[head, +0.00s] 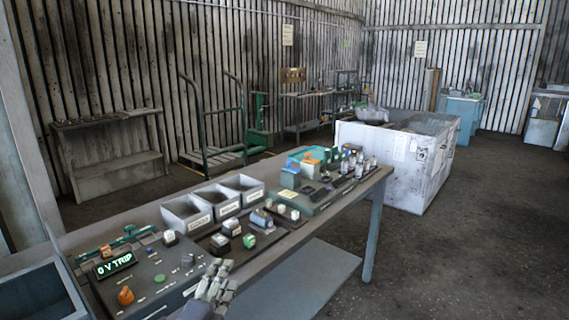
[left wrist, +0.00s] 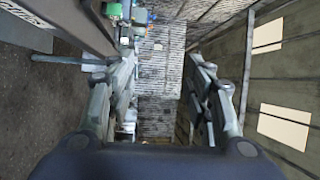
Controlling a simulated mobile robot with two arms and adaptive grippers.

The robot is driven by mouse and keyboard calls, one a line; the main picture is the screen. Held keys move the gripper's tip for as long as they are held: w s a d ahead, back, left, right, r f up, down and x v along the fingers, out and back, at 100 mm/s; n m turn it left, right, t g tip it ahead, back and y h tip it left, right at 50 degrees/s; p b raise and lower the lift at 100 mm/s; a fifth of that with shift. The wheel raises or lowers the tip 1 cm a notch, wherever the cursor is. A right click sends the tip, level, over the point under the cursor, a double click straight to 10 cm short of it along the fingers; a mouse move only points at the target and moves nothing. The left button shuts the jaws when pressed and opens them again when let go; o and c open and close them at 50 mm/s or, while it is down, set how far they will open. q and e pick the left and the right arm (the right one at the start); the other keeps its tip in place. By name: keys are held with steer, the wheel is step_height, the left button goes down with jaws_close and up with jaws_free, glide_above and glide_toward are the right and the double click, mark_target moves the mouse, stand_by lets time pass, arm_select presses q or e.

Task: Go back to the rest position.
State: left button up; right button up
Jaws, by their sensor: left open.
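My left gripper (head: 213,283) shows at the bottom middle of the head view, in front of the near edge of the long workbench (head: 330,207). In the left wrist view, the left gripper (left wrist: 162,72) has its two fingers spread apart, with nothing between them. Past the fingers are a ribbed wall and blurred small items. My right gripper is in neither view.
The bench holds a panel with a "0 V TRIP" display (head: 115,265), three grey bins (head: 200,212) and several small parts. A worn white cabinet (head: 385,165) stands beyond it. A green cart (head: 215,150) is by the wall. The floor at right is open.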

arm_select(q)
steer(key=s+a+f+n+g+y, duration=0.3)
steer(key=s+f+n+g, duration=0.2)
steer(key=s+f+n, duration=0.5)
steer(key=s+a+f+n+g+y, duration=0.2)
steer(key=s+a+f+n+g, duration=0.25)
steer(key=s+f, duration=0.6)
steer(key=s+d+n+g+h, duration=0.1)
steer(key=s+n+g, duration=0.4)
steer(key=s, duration=1.1)
step_height(320, 180, down, 25)
steer(key=s+m+g, duration=0.1)
steer(key=m+g, duration=0.1)
steer(key=s+a+f+g, duration=0.1)
steer(key=s+a+f, duration=0.1)
steer(key=s+f, duration=1.5)
steer(key=shift+s+a+f, duration=0.3)
steer(key=shift+s+a, duration=0.05)
